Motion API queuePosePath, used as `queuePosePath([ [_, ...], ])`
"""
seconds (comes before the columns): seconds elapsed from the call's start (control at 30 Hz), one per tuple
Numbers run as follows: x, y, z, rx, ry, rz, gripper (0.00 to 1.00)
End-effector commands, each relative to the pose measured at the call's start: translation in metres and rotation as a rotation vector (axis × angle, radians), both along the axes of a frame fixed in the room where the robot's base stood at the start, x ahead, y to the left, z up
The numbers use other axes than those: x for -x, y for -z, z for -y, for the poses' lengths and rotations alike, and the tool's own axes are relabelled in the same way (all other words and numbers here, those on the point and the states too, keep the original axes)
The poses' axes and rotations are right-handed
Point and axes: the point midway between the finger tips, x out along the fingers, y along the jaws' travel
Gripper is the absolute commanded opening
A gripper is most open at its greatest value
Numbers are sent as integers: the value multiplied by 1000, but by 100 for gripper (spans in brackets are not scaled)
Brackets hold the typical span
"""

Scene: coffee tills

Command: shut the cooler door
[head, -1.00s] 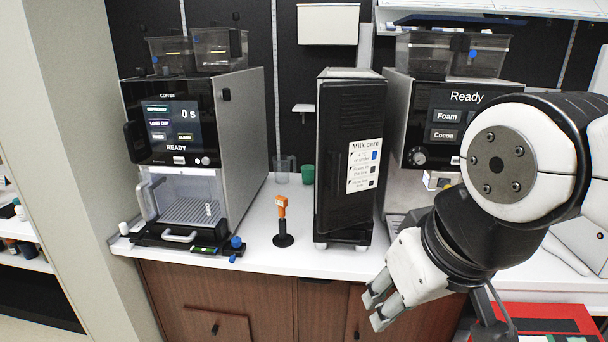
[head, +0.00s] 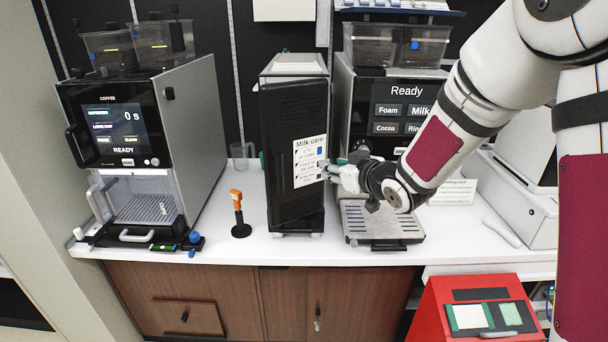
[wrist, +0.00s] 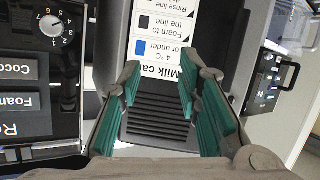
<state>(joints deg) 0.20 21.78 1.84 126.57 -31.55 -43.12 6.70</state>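The cooler (head: 280,190) is the tall, narrow black and grey unit between the two coffee machines. Its door (head: 285,115) is the dark ribbed front panel with a white "Milk care" label (head: 309,160). I cannot tell whether the door is fully flush with the body. My gripper (head: 331,171) is at the right edge of the door, beside the label. In the wrist view, my gripper (wrist: 168,84) is open and empty, its teal-padded fingers spread in front of the label (wrist: 165,45) and the dark grille (wrist: 162,115). Contact with the door cannot be told.
The "Ready" machine (head: 405,110) stands right of the cooler, with a drip tray (head: 380,222) below my forearm. The other coffee machine (head: 125,150) stands at left. An orange-handled tool (head: 237,200) stands left of the cooler. A red bin (head: 440,310) is at lower right.

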Motion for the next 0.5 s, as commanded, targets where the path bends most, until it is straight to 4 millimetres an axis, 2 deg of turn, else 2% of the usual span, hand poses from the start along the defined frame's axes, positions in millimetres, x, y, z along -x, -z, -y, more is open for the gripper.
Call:
queuePosePath([
  [0.1,2,18,-30,-93,-110,58,32],
  [0.2,8,29,-49,-170,-188,105,32],
  [0.3,16,37,-62,-237,-243,139,32],
  [0.5,24,42,-73,-307,-294,173,32],
])
